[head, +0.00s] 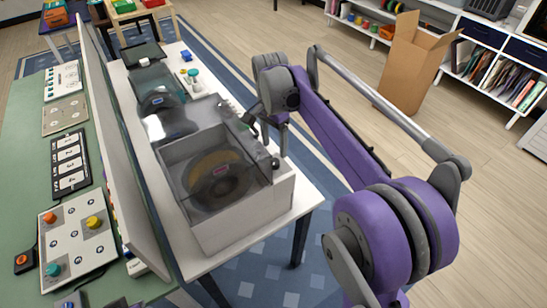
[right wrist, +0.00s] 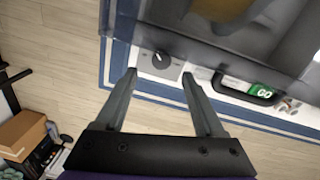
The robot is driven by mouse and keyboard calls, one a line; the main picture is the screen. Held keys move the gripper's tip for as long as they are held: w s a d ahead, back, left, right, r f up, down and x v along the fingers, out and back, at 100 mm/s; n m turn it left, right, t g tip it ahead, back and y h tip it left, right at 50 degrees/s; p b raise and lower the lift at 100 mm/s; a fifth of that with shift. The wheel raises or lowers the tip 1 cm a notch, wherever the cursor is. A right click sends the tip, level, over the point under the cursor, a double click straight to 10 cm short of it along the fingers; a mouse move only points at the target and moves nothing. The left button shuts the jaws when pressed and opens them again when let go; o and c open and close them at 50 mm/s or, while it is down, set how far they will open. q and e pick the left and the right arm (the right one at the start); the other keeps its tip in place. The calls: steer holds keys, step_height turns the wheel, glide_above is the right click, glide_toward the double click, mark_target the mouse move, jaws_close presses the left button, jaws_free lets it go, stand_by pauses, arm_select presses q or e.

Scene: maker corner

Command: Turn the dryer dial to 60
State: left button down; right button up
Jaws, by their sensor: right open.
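The dryer (head: 228,236) is a pale box with a clear smoky lid on a white table, with a spool inside. My left gripper is out of view.
A tall pale panel (head: 112,150) stands along the left of the dryer, beside a green bench (head: 100,285) with several control boards. A cardboard box (head: 408,72) stands on the floor at the right. Open floor lies right of the white table (head: 298,204).

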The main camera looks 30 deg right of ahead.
mark_target(274, 161)
step_height(274, 161, down, 6)
stand_by(0.4)
jaws_close()
